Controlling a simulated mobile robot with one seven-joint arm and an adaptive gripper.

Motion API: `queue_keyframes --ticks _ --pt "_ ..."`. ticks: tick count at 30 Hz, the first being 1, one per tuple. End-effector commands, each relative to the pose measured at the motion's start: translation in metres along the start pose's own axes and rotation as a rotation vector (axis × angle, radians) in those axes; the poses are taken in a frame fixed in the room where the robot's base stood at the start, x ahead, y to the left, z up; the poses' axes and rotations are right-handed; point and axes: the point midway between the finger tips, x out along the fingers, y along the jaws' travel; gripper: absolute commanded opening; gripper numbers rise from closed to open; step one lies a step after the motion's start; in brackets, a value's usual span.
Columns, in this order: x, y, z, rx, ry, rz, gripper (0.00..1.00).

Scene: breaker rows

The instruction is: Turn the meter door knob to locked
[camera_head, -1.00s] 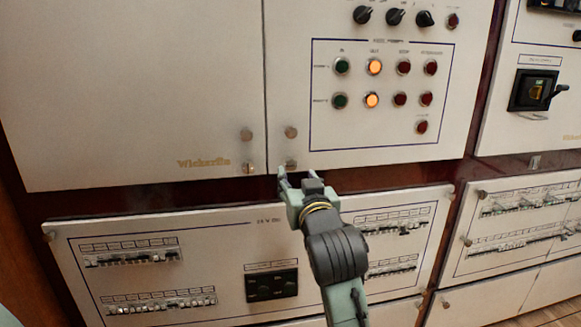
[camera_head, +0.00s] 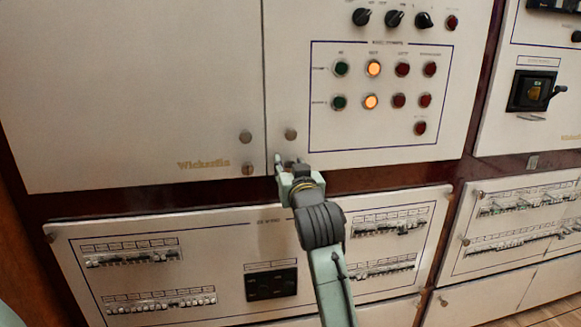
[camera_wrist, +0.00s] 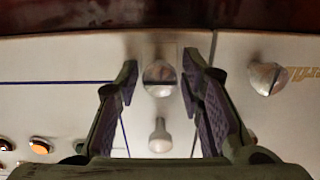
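My gripper (camera_head: 287,166) is at the lower left corner of the panel with the lamps. In the wrist view my gripper (camera_wrist: 161,74) is open, with one dark finger on each side of a round metal knob (camera_wrist: 160,79). No contact with that knob is visible. In the head view my gripper mostly hides this knob. A second knob (camera_head: 291,134) sits just above it on the same panel; it also shows lower in the wrist view (camera_wrist: 158,137). Which knob is the meter door knob is not marked in these frames.
The neighbouring left panel (camera_head: 130,90) has two similar knobs, an upper one (camera_head: 245,136) and a lower one (camera_head: 248,169). The lower one shows right of my fingers in the wrist view (camera_wrist: 266,78). A breaker panel (camera_head: 220,245) lies below, behind my arm.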

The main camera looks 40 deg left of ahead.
Motion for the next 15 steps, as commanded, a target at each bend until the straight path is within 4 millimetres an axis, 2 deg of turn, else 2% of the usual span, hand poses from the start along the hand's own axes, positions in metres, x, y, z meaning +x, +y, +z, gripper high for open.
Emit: queue_keyframes --ticks 15 --pt "-0.0002 0.0001 -0.0001 0.000 0.000 0.000 0.00"
